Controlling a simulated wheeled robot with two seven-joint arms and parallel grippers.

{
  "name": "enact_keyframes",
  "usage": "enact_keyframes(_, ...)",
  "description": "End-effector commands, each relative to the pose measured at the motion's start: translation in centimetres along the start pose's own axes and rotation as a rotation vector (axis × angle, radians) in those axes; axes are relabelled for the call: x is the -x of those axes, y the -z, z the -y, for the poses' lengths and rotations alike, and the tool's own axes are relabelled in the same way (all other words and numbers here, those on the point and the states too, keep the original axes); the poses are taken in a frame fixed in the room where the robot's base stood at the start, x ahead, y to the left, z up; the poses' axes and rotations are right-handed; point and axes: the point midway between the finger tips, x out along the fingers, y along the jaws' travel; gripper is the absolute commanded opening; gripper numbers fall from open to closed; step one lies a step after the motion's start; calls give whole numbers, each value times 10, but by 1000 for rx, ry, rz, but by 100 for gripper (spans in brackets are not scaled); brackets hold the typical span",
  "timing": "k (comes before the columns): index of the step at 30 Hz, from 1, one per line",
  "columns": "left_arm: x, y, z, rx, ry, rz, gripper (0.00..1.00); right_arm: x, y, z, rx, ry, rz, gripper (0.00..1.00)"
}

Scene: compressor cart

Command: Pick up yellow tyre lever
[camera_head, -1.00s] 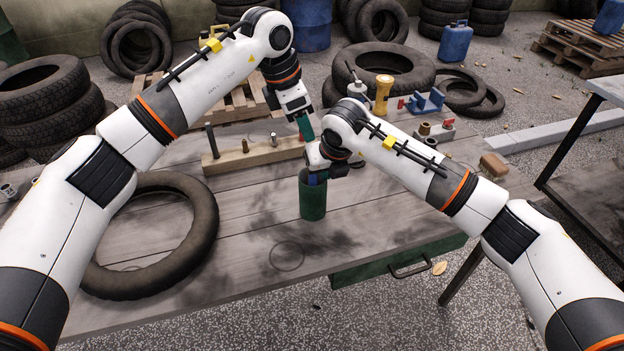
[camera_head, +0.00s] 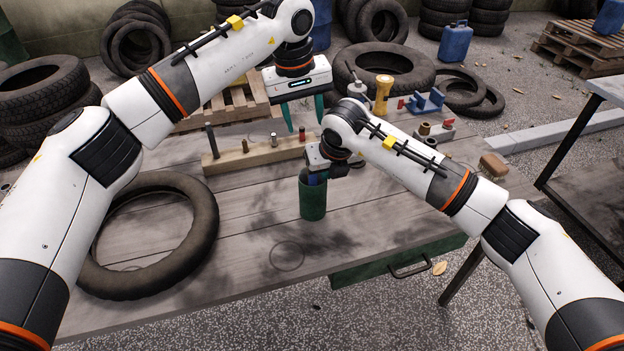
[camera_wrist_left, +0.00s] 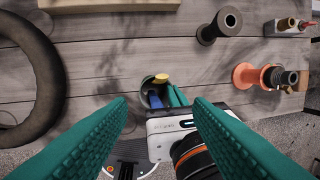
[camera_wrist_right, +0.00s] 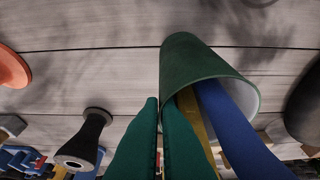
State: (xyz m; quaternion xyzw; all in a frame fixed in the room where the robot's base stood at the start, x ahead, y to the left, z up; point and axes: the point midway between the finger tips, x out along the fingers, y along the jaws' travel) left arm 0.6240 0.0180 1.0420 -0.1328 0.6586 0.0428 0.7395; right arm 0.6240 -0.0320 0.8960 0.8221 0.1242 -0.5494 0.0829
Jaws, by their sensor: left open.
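The green cup (camera_head: 313,200) stands upright on the workbench, holding a blue lever (camera_wrist_right: 235,130) and a yellow lever (camera_wrist_right: 192,108). In the left wrist view, a yellow end (camera_wrist_left: 161,79) and a blue piece (camera_wrist_left: 155,100) show at the cup's mouth. My left gripper (camera_head: 304,124) is open and empty, above and behind the cup, fingers pointing down. My right gripper (camera_wrist_right: 160,102) is at the cup's rim. Its fingers are close together with a narrow gap. The yellow lever shows beside its right finger, not clearly between the fingers. Whether it grips anything is unclear.
A wooden block with pegs (camera_head: 240,158) lies behind the cup, and a tyre (camera_head: 200,225) lies at left. A bottle (camera_head: 352,88), a yellow-topped tool (camera_head: 383,95) and a blue holder (camera_head: 427,102) stand at right. The front middle of the bench is clear.

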Motion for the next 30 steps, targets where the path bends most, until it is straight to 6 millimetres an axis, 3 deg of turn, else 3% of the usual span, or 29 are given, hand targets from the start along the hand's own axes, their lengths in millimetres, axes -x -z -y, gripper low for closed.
enact_keyframes(9, -53, 0, 0, -1, -1, -3, 46, 0, 0, 0, 0, 0, -1, 0)
enact_keyframes(17, -69, 0, 0, 1, -1, -3, 46, 0, 0, 0, 0, 0, -1, 0)
enact_keyframes(25, -107, -2, 1, 0, 0, -4, 46, 0, 0, 0, 0, 0, -1, 0)
enact_keyframes(30, -112, -4, 1, 0, 0, 0, 46, 0, 0, 0, 0, 0, -1, 0)
